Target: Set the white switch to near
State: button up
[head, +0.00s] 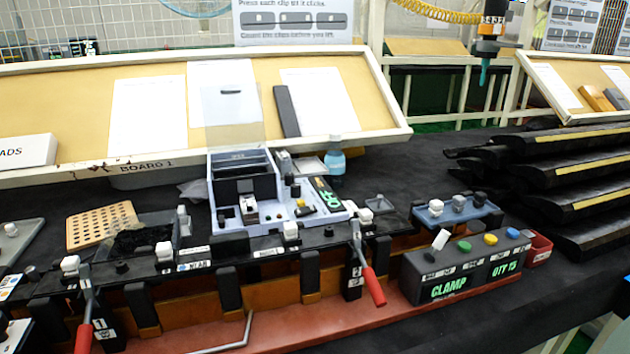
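The white switch (441,239) is a short white lever at the left end of the top of a dark grey control box (440,280) marked CLAMP and QTY 15. The lever stands tilted, its tip up and slightly to the right of its base. The small labels beside it are too small to read, so I cannot tell which setting it is on. My gripper is not in view.
A red-handled lever (372,287) stands just left of the box, and another red-handled lever (84,338) is at far left. A blue tray (455,215) with small parts lies behind the box. A red bin (539,249) is at its right. Dark trim pieces (560,170) are stacked farther right.

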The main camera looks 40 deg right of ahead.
aim_at(444, 235)
jog(key=k+l+z, duration=0.1)
jog(key=z, duration=0.3)
jog(key=l+z, duration=0.25)
jog(key=z, duration=0.15)
jog(key=k+l+z, duration=0.1)
jog(key=z, duration=0.25)
jog(key=k+l+z, duration=0.1)
jog(key=k, duration=0.6)
